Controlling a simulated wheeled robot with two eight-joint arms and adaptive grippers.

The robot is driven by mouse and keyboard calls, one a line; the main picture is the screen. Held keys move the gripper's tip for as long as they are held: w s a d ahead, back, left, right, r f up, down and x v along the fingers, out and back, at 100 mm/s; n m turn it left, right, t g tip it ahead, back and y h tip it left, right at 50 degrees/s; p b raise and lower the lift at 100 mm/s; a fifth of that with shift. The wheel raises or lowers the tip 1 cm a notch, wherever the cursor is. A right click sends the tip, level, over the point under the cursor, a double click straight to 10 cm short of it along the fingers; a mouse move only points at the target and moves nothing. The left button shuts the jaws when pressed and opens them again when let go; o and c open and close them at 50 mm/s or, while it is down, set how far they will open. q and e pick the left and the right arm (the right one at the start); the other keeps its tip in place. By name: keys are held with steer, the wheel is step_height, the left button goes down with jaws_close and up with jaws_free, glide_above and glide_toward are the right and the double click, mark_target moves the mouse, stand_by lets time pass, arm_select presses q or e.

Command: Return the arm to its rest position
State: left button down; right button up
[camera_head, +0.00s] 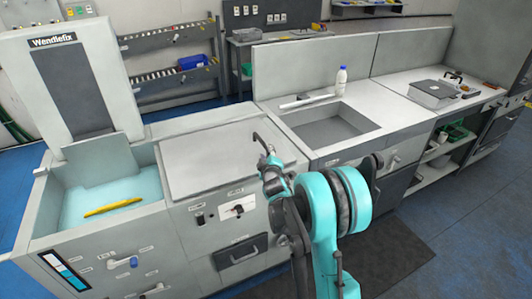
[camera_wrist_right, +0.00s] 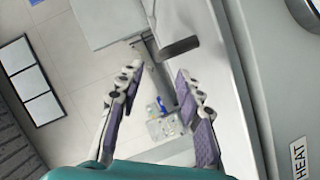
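My right arm (camera_head: 325,225), teal and grey, reaches up from the bottom middle of the head view. Its right gripper (camera_head: 267,160) is over the front right part of the grey machine, near the counter edge. In the right wrist view the right gripper (camera_wrist_right: 158,72) has its two purple-padded fingers spread apart, with nothing held between them. A dark rounded bar (camera_wrist_right: 178,47) shows just beyond the fingertips; I cannot tell whether they touch it. My left gripper is in neither view.
The grey machine (camera_head: 225,155) has an open basin (camera_head: 75,205) with a yellow object (camera_head: 112,207). To the right are a sink (camera_head: 330,125), a white bottle (camera_head: 341,80) and a grey box (camera_head: 434,94). Blue floor (camera_head: 480,210) is open at the right.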

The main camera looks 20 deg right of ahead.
steer(key=s+a+r+m+g+y, duration=0.1)
steer(key=s+a+r+m+g, duration=0.2)
steer(key=s, duration=0.5)
steer(key=s+a+r+m+g+y, duration=0.1)
steer(key=s+a+r+m, duration=0.15)
steer(key=s+a, duration=0.4)
steer(key=s+a+f+m+g+y, duration=0.1)
steer(key=s+a+f+g, duration=0.1)
steer(key=s, duration=1)
steer(key=s+a+f+m+g+y, duration=0.1)
steer(key=s+a, duration=0.4)
steer(key=s, duration=0.7)
steer(key=shift+s+f+m+g+y, duration=0.15)
steer(key=shift+f+m+g+y, duration=0.3)
steer(key=shift+f, duration=0.3)
